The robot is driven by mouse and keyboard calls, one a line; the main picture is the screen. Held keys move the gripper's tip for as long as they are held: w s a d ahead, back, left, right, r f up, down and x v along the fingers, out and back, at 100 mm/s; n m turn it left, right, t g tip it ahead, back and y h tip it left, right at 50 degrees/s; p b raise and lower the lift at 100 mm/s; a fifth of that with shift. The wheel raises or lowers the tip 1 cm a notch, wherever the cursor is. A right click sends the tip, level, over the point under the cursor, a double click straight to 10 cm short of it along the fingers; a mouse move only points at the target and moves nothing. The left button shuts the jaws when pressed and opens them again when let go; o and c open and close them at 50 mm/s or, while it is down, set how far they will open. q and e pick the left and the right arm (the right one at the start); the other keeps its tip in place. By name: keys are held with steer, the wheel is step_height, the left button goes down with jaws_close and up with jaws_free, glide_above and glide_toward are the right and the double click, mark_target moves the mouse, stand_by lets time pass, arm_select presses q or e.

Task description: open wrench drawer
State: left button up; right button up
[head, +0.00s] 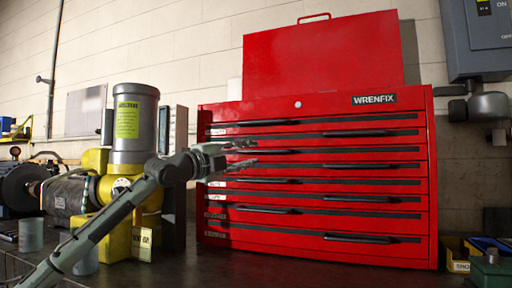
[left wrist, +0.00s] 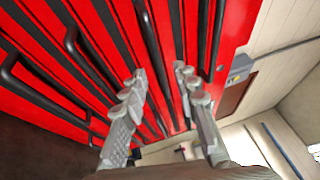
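A red tool chest (head: 330,150) with a WRENFIX badge stands on the dark bench, its lid raised. It has several stacked drawers with black bar handles, all looking shut. I cannot read a drawer label naming wrenches. My left gripper (head: 250,153) is open in front of the chest's left part, at upper-to-middle drawer height. In the left wrist view, its two fingers (left wrist: 160,72) are spread apart with nothing between them, pointing at the red drawer fronts (left wrist: 110,25). Long black handles (left wrist: 150,40) show beyond the fingertips; I cannot tell if any is touched. My right gripper is not in view.
A yellow and grey motor (head: 130,150) with a tag stands left of the chest, close behind my left arm. A grey electrical box (head: 478,40) hangs on the wall at right. Small bins (head: 460,252) sit at the lower right. The bench before the chest is clear.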

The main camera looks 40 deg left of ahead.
mark_target(259, 152)
arm_select(q)
steer(key=shift+p+x, duration=0.3)
steer(key=shift+x, duration=1.3)
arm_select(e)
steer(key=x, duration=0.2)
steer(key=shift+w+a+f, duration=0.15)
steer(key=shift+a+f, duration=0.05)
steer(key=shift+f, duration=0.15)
arm_select(q)
steer(key=shift+c, duration=0.2)
jaws_close()
